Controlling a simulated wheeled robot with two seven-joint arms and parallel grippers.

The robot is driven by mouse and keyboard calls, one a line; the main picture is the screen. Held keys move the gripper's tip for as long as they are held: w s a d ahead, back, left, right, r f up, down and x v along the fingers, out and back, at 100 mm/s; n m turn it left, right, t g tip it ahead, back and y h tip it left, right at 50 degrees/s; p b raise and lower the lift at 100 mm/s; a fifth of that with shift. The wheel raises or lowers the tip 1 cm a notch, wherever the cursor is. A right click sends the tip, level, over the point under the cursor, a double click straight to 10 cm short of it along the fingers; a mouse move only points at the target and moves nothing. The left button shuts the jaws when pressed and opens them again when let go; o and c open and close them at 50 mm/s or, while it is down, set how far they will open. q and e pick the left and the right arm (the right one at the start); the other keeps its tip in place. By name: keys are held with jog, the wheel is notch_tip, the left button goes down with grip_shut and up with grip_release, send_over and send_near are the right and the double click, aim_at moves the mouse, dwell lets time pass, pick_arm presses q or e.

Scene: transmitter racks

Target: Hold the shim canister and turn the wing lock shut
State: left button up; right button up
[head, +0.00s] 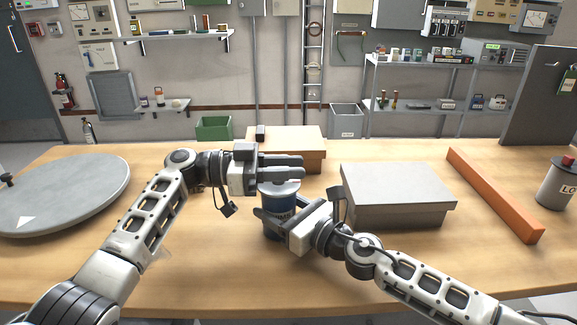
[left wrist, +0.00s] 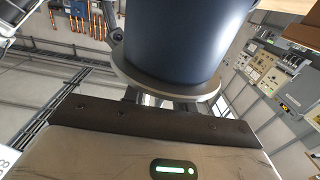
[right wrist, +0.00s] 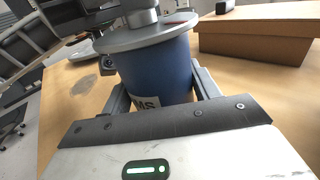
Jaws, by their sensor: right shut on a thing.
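The shim canister (head: 281,196) is a blue cylinder with a grey lid, standing on the table's middle. It also shows in the left wrist view (left wrist: 185,40) and the right wrist view (right wrist: 157,70), where part of a white label is visible. My right gripper (head: 277,217) is shut on the canister's body, one finger on each side. My left gripper (head: 283,167) is level, with its fingers just above the lid. The wing lock is mostly hidden by the left fingers, so I cannot tell its angle or whether the fingers grip it.
A grey box (head: 396,190) stands right of the canister, and a cardboard-coloured box (head: 302,139) behind it. A round grey disc (head: 70,190) is at left. The front of the table (head: 220,285) is clear.

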pick_arm(q)
jog(key=a, duration=1.2)
pick_arm(e)
jog(key=shift+w+d, duration=0.1)
jog(key=o, duration=1.3)
